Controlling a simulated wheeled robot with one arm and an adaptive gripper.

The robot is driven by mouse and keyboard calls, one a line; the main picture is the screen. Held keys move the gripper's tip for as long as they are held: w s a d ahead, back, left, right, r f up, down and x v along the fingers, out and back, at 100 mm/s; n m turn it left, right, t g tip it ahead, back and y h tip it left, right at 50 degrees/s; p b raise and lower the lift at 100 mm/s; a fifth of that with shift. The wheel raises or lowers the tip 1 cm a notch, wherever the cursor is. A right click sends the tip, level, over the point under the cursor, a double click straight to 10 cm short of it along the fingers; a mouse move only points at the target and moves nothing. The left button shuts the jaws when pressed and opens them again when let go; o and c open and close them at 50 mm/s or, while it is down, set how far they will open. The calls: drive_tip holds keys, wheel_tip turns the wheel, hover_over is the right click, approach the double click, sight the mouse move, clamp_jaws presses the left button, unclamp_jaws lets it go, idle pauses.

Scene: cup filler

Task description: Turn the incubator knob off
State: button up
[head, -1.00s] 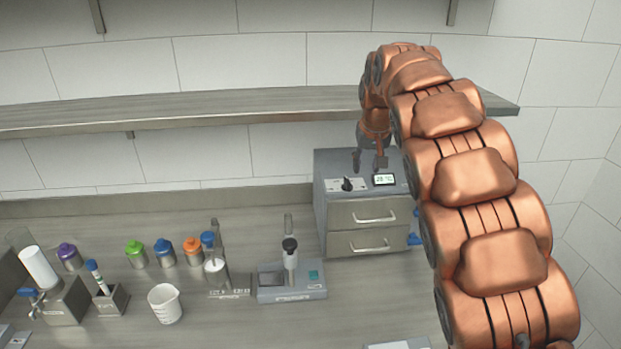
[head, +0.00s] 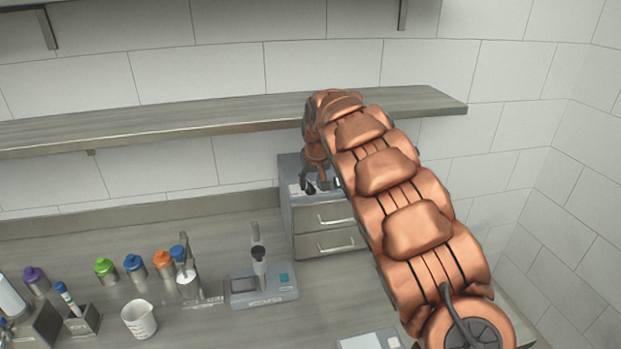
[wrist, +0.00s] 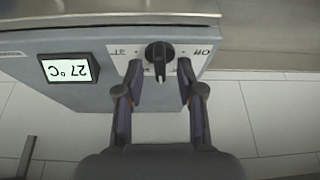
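The incubator (head: 289,222) is a grey box with two drawers on the counter by the back wall. In the wrist view its top panel shows upside down, with a black knob (wrist: 159,52) on a white label plate and a lit temperature display (wrist: 68,69). "Off" is printed to the right of the knob, and another mark is to its left. The knob's ridge points down in the picture, between the two marks. My gripper (wrist: 160,70) is open, one finger on each side of the knob, with gaps showing. In the head view my arm partly hides the panel.
A shelf (head: 230,121) runs along the wall close behind my arm. Left of the incubator stand a device with a black-topped lever (head: 262,290), several colour-capped bottles and a white beaker (head: 139,319).

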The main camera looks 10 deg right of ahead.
drive_tip(key=shift+w+f, duration=0.1)
drive_tip(key=shift+f, duration=0.1)
drive_tip(key=shift+c, duration=0.3)
clamp_jaws()
drive_tip(key=shift+f+b, duration=0.15)
drive_tip(key=shift+b, duration=0.3)
